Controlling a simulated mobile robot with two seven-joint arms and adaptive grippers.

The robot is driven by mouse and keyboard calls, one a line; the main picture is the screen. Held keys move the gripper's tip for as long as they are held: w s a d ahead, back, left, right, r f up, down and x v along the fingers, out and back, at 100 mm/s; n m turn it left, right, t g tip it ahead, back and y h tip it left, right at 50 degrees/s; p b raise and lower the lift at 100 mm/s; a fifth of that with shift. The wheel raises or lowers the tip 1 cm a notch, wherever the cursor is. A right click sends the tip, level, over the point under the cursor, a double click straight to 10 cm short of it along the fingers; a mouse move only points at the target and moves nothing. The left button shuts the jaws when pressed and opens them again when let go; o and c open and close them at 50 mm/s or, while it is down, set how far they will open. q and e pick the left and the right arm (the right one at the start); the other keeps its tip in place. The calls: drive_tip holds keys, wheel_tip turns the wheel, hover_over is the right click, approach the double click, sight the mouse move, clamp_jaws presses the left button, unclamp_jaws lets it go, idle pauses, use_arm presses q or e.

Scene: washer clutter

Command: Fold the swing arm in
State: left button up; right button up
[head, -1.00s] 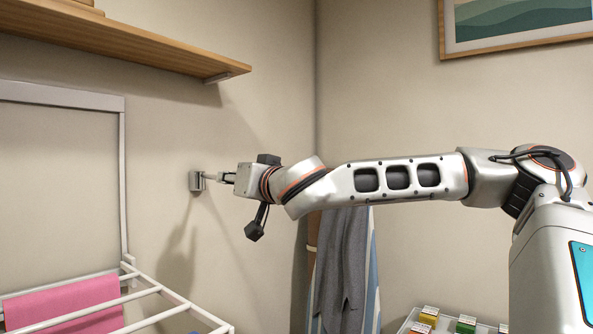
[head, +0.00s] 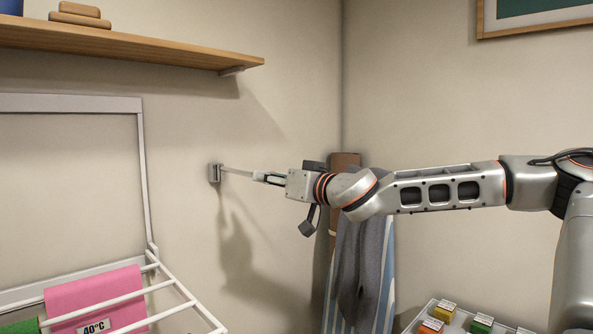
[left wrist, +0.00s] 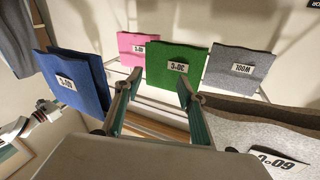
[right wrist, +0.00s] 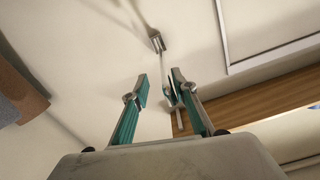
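The swing arm (head: 238,171) is a thin grey bar on a small metal wall bracket (head: 214,173). In the head view it reaches from the bracket rightward to my right gripper (head: 268,178). In the right wrist view the bracket (right wrist: 157,43) is at the top, and the bar (right wrist: 164,72) comes down to the space between my right fingertips (right wrist: 158,88). Those fingers are apart; the bar's end is close to the right finger, and I cannot tell whether they touch. My left gripper (left wrist: 157,84) is open and empty in the left wrist view; the head view does not show it.
A drying rack (head: 165,287) with pink cloth (head: 92,300) stands at lower left. A wooden shelf (head: 130,45) is on the wall above. Grey cloth (head: 360,275) hangs near the corner, and small boxes (head: 443,311) sit at lower right. Wall around the bracket is clear.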

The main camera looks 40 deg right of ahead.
drive_tip(key=s, duration=0.6)
drive_tip(key=shift+d+p, duration=0.25)
drive_tip(key=shift+p, duration=0.15)
idle(0.4)
